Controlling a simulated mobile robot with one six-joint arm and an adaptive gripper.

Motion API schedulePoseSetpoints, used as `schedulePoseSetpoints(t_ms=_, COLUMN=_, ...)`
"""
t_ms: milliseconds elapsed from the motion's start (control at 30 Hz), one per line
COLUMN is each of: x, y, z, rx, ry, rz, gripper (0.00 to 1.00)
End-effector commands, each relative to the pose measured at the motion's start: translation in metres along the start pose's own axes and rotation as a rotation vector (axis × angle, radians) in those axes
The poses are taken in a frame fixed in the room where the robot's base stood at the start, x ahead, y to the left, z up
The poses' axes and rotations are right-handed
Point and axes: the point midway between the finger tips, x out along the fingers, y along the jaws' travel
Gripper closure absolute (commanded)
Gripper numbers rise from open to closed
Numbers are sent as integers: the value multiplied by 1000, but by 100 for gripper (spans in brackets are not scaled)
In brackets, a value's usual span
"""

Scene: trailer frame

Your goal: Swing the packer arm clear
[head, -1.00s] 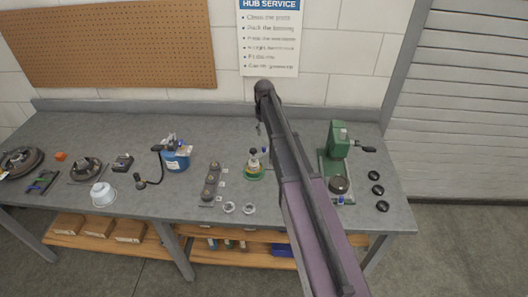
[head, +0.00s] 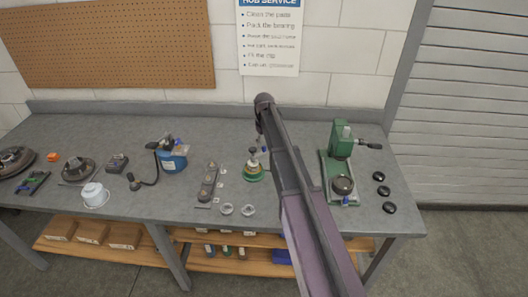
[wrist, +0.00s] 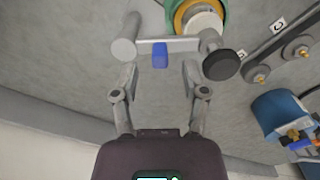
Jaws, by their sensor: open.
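The bearing packer (head: 253,174) stands on the bench, with a green base and a pale cone. In the wrist view its green and yellow rim (wrist: 183,12) shows at the top edge. A grey bar, apparently the packer arm (wrist: 182,45), crosses below the rim with a blue tab (wrist: 160,55) on it. A black round knob (wrist: 221,64) is at its right. My gripper (wrist: 166,46) is open, its fingers either side of the blue tab. I cannot tell whether they touch the bar. In the head view my arm hides part of the area right of the packer.
A strip of dark round parts (head: 208,182) and two small rings (head: 237,210) lie left of and in front of the packer. A blue container (head: 173,160) stands farther left. A green press (head: 341,165) stands right of my arm, with several black caps (head: 384,191) beside it.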

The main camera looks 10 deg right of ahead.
Motion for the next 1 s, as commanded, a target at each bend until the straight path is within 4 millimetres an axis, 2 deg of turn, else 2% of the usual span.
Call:
schedulePoseSetpoints(t_ms=33, x=8, y=0, z=0, rx=0, ry=0, rz=0, gripper=43)
schedulePoseSetpoints(t_ms=300, x=23, y=0, z=0, rx=0, ry=0, rz=0, gripper=43)
schedulePoseSetpoints(t_ms=833, x=27, y=0, z=0, rx=0, ry=0, rz=0, gripper=43)
schedulePoseSetpoints(t_ms=867, x=27, y=0, z=0, rx=0, ry=0, rz=0, gripper=49)
schedulePoseSetpoints(t_ms=1000, x=27, y=0, z=0, rx=0, ry=0, rz=0, gripper=90)
